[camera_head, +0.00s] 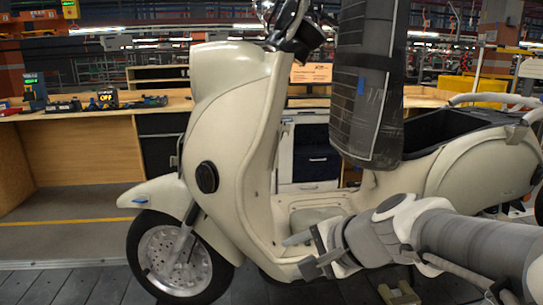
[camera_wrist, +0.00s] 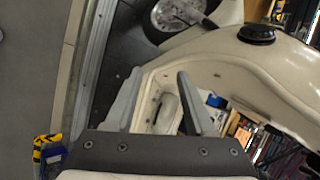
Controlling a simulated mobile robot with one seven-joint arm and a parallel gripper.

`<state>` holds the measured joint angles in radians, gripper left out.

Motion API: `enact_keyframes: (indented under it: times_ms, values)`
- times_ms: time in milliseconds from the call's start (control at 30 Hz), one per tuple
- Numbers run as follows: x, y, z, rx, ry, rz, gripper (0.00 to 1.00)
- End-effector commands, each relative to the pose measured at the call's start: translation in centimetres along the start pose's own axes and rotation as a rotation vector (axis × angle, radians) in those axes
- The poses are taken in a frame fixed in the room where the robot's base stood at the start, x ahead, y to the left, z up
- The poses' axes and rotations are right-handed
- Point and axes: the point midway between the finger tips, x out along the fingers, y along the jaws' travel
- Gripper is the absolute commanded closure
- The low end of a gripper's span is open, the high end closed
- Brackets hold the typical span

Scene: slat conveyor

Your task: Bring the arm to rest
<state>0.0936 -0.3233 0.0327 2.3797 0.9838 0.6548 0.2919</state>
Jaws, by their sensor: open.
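My gripper (camera_head: 298,255) is at the end of my arm, which reaches in from the lower right in the head view. It is in front of the cream scooter (camera_head: 232,130), low beside its footboard. In the wrist view my gripper (camera_wrist: 158,74) has its two grey fingers apart with nothing held between them. The scooter's cream body (camera_wrist: 265,62) lies beyond the fingers, with its front wheel (camera_wrist: 178,17) at the top. I cannot tell whether a fingertip touches the scooter.
A wooden workbench (camera_head: 80,165) with small tools stands behind the scooter at left. A dark upright padded thing (camera_head: 368,80) rises above the footboard. A yellow-and-black item (camera_wrist: 48,150) shows at lower left in the wrist view. The slatted floor (camera_head: 65,285) is clear at front left.

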Motion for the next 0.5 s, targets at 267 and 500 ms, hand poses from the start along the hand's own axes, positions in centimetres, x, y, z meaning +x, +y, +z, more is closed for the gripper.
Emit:
enact_keyframes:
  times_ms: [267, 500]
  values:
    - [-5.3, 6.1, 2.1, -0.614, 0.030, 0.232, 0.45]
    - [-10.2, 11.0, 0.6, -1.043, 0.093, 0.475, 0.45]
